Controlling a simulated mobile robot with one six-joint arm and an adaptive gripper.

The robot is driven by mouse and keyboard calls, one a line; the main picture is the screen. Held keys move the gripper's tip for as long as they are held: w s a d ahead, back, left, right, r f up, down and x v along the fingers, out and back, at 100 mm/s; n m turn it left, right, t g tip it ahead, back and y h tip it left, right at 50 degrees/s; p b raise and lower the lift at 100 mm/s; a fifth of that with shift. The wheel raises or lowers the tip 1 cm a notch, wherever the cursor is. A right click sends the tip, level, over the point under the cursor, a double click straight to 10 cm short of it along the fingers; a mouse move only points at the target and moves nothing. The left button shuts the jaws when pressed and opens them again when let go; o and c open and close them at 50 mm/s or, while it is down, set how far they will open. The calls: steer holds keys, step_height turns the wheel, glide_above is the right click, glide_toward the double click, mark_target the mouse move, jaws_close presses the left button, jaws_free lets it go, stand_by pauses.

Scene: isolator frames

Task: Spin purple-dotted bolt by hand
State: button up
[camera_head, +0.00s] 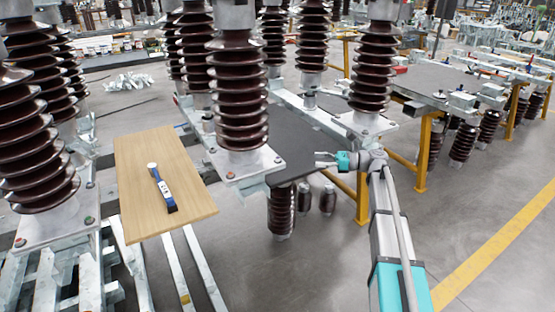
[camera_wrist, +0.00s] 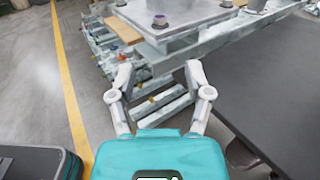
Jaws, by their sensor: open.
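A bolt with a purple dot (camera_wrist: 159,20) stands upright at the near corner of a grey metal base plate (camera_wrist: 188,22) in the wrist view. In the head view, a small bolt (camera_head: 277,160) sits at the right corner of the middle insulator's base plate (camera_head: 245,168); its dot colour is hard to make out there. My gripper (camera_head: 319,159) is to the right of that plate, apart from it. In the wrist view my gripper (camera_wrist: 158,72) has its two fingers spread with nothing between them, and the bolt appears beyond the fingertips.
The ribbed brown insulator (camera_head: 241,92) rises from the middle plate. A dark tabletop (camera_head: 300,150) lies beneath, with another insulator (camera_head: 375,70) on its plate close to my arm. A wooden board (camera_head: 135,190) with a blue-handled tool (camera_head: 163,190) lies left.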

mark_target(281, 159)
steer(key=shift+a, duration=0.1)
steer(key=a, duration=1.3)
steer(key=shift+s+a, duration=0.1)
steer(key=shift+a, duration=0.25)
jaws_close()
